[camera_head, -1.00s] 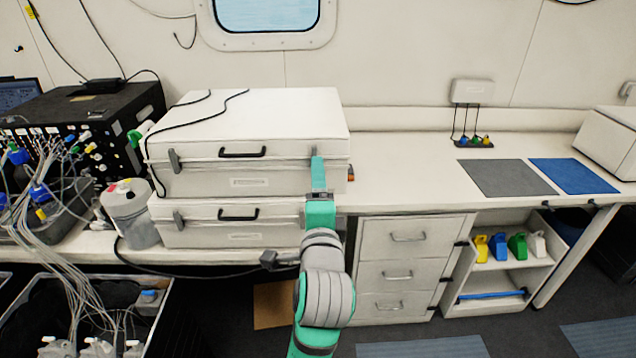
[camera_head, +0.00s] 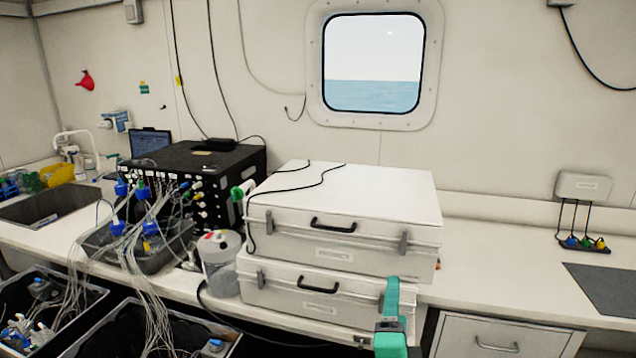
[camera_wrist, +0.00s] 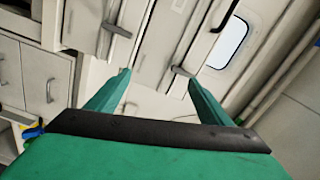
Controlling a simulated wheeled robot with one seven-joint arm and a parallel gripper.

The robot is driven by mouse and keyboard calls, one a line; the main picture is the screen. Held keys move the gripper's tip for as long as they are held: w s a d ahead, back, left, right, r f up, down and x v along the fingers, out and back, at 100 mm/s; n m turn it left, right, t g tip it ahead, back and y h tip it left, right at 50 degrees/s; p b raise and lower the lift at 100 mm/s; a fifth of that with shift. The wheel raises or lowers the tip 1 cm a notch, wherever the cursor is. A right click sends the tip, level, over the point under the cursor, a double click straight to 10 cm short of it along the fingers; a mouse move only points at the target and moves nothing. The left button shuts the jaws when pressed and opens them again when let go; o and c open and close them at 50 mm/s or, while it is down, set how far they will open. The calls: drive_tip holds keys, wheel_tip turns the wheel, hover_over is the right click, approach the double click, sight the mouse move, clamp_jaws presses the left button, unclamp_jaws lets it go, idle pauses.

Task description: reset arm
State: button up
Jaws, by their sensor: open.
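My gripper (camera_head: 391,290) shows at the lower middle of the head view, in front of the right end of two stacked white cases. In the wrist view my gripper (camera_wrist: 158,80) has its two green fingers spread apart with nothing between them. The upper case (camera_head: 345,215) and the lower case (camera_head: 315,297) stand on the bench, and their latches and handles fill the upper part of the wrist view. Whether the fingers touch a case cannot be told. The rest of my arm is below the head view.
A black box (camera_head: 190,160) with many tubes, a white-lidded container (camera_head: 220,270) and a sink (camera_head: 50,205) are to the left. Crates (camera_head: 110,330) stand at the lower left. The bench (camera_head: 500,265) right of the cases is mostly clear, with a grey mat (camera_head: 605,287) further right.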

drive_tip(key=s+a+f+n+y, duration=0.1)
drive_tip(key=s+a+f+n, duration=0.3)
drive_tip(key=f, duration=0.3)
drive_tip(key=s+a+f+n+y, duration=0.1)
drive_tip(key=s+f+n, duration=0.2)
drive_tip(key=s+f, duration=0.4)
drive_tip(key=s+a+f+n+y, duration=0.1)
drive_tip(key=s+a+f+n, duration=0.25)
drive_tip(key=f, duration=0.45)
drive_tip(key=s+a+f+n, duration=0.2)
drive_tip(key=s, duration=0.6)
drive_tip(key=s+a+f+n+g+y, duration=0.1)
drive_tip(key=s+a+f+n, duration=0.1)
drive_tip(key=s, duration=0.6)
drive_tip(key=s+a+f+n+y, duration=0.1)
drive_tip(key=s+a+n, duration=0.3)
drive_tip(key=s, duration=0.5)
drive_tip(key=shift+a+f+g, duration=0.25)
drive_tip(key=shift+f+g, duration=0.05)
drive_tip(key=shift+f, duration=0.2)
